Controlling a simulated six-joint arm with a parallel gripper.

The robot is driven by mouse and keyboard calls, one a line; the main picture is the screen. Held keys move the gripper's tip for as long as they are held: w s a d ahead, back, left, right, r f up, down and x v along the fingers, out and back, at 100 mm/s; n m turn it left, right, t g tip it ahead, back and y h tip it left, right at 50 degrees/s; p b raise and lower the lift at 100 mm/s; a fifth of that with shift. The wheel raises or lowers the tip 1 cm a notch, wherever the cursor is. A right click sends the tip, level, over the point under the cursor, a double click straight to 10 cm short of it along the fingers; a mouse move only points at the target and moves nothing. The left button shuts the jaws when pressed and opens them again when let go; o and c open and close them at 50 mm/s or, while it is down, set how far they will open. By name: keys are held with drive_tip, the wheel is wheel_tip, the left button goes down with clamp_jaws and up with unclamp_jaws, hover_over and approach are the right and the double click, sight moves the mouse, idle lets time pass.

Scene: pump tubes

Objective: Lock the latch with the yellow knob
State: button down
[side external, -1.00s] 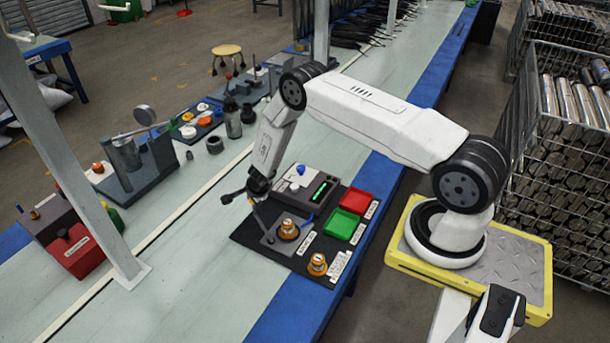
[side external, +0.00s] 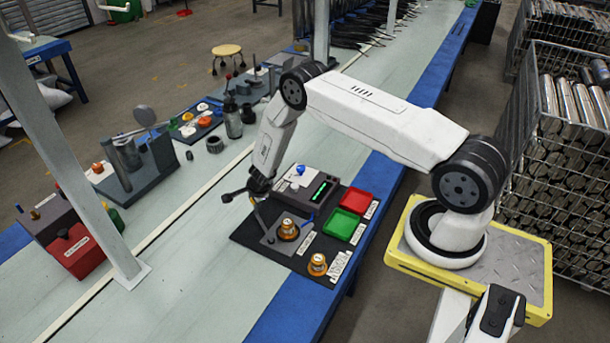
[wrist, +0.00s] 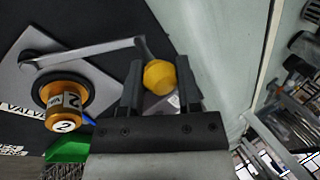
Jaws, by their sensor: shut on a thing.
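The yellow knob (wrist: 159,77) sits between the two fingers of my gripper (wrist: 159,85) in the wrist view, and the gripper is shut on it. The latch's grey lever (wrist: 88,50) runs left from the knob to a pivot on a grey plate (wrist: 22,60). An orange and black pump tube (wrist: 64,100), marked 2, stands in a dark ring on that plate, just below the lever in the picture. In the side view my gripper (side external: 254,194) is small at the plate's far left corner, and the knob cannot be made out there.
A second orange tube (side external: 317,264) stands on the black mat's near corner. A red tray (side external: 355,200) and a green tray (side external: 342,225) lie to the right. A grey device with a green display (side external: 319,190) is behind the plate.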

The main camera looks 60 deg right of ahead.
drive_tip(key=s+d+m+h, duration=0.1)
drive_tip(key=s+d+m, duration=0.1)
drive_tip(key=m, duration=0.1)
drive_tip(key=shift+d+g, duration=0.1)
drive_tip(key=shift+g, duration=0.2)
drive_tip(key=s+d+m, duration=0.1)
drive_tip(key=m, duration=0.1)
drive_tip(key=s+d+m+g+h, duration=0.1)
drive_tip(key=s+m, duration=0.1)
drive_tip(key=s+m+g, duration=0.1)
drive_tip(key=s+m, duration=0.1)
drive_tip(key=shift+s+d, duration=0.15)
drive_tip(key=shift+d, duration=0.25)
drive_tip(key=shift+s+d+m+g+h, duration=0.15)
drive_tip(key=shift+s+m+g+h, duration=0.3)
drive_tip(key=shift+s+m, duration=0.9)
drive_tip(key=shift+c, duration=1.5)
unclamp_jaws()
drive_tip(key=shift+w, duration=0.1)
drive_tip(key=shift+a+r, duration=0.3)
drive_tip(key=shift+r, duration=0.35)
drive_tip(key=v, duration=0.6)
drive_tip(key=shift+r, duration=0.15)
